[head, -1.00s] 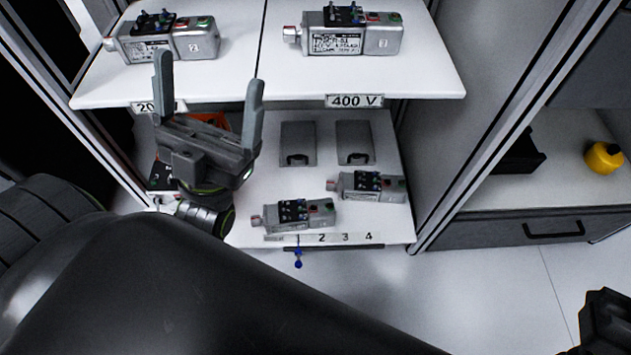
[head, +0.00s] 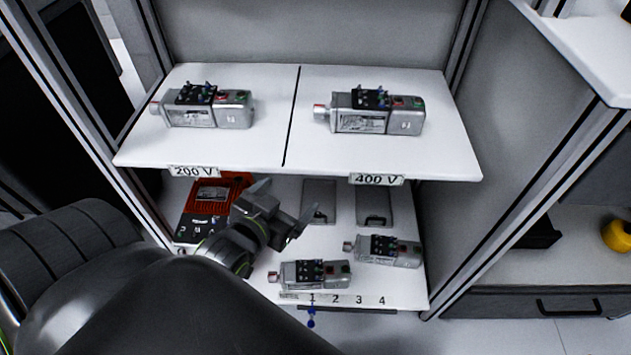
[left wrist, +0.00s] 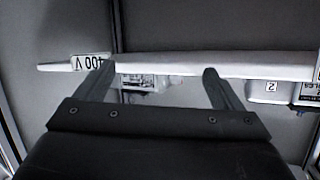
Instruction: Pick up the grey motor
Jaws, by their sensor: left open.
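Grey motors with dark connector blocks show in the head view. Two lie on the upper shelf: one above the 200 V label (head: 208,107) and one above the 400 V label (head: 377,110). Two more lie on the lower shelf, one at the front (head: 315,274) and one further right (head: 388,250). My left gripper (head: 286,203) is open and empty, below the upper shelf's front edge and above the lower shelf. In the left wrist view the 400 V label is upside down, and part of a grey motor (left wrist: 147,83) shows between the open fingers, beyond them.
The upper shelf (head: 270,150) has a dividing line and overhangs the lower shelf. An orange and black case (head: 212,205) stands at the lower left. Two grey plates (head: 374,205) with handles lie at the back of the lower shelf. Cabinet posts flank both sides.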

